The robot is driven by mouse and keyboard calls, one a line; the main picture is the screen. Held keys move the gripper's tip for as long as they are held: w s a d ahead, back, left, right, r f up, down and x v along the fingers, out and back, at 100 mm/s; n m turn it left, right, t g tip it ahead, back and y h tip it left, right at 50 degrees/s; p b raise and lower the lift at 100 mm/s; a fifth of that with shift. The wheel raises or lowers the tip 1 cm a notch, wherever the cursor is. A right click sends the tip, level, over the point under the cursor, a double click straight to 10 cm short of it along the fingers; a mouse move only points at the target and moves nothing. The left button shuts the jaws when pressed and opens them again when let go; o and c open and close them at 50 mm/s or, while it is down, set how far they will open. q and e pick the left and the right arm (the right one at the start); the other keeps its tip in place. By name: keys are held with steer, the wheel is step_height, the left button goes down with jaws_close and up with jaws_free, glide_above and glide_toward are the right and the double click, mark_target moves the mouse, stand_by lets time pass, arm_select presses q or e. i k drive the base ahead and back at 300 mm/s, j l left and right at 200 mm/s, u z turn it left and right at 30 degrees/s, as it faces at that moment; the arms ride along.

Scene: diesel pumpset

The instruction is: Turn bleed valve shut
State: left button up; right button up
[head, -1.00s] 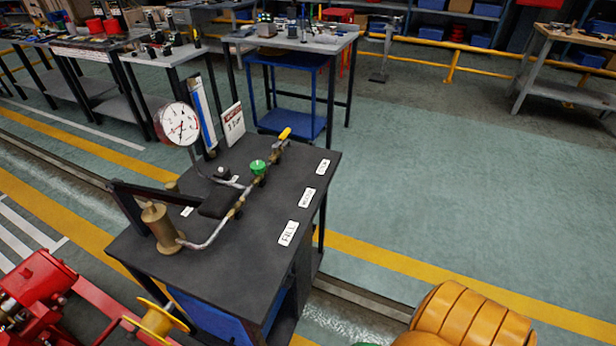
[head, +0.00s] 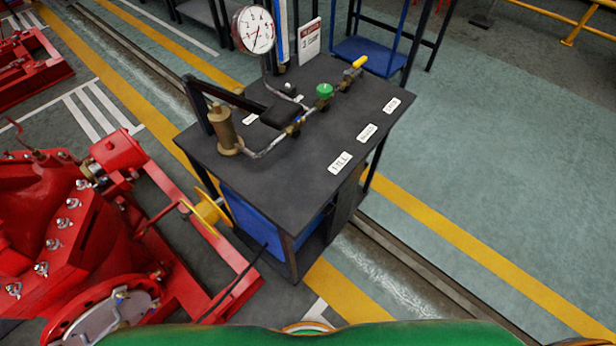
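A dark bench (head: 250,165) carries a line of pipe and valves. A valve with a green knob (head: 324,90) sits mid-line, and one with a yellow lever (head: 358,63) sits at the far end. A small blue-marked fitting (head: 292,130) is nearer. Labels lie along the right side; the near one reads FILL (head: 341,162), and the other two are too small to read surely, so I cannot tell which valve is the bleed valve. A round pressure gauge (head: 253,29) and a brass cylinder pump (head: 225,130) stand on the bench. Neither gripper is in view.
A red pump machine (head: 70,225) with a yellow wheel (head: 206,210) stands left of the bench, close to it. A green curved surface (head: 400,335) fills the bottom edge. Open floor (head: 490,150) lies to the right, crossed by a yellow stripe and a floor channel.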

mark_target(325, 90)
steer(key=i+l+u, duration=0.25)
steer(key=l, duration=0.35)
steer(key=i+l+u, duration=0.25)
steer(key=l, duration=0.35)
steer(key=l+u, duration=0.3)
steer(key=l, duration=0.3)
steer(key=i+l+u, duration=0.1)
steer(key=l+u, duration=0.15)
steer(key=l, duration=0.45)
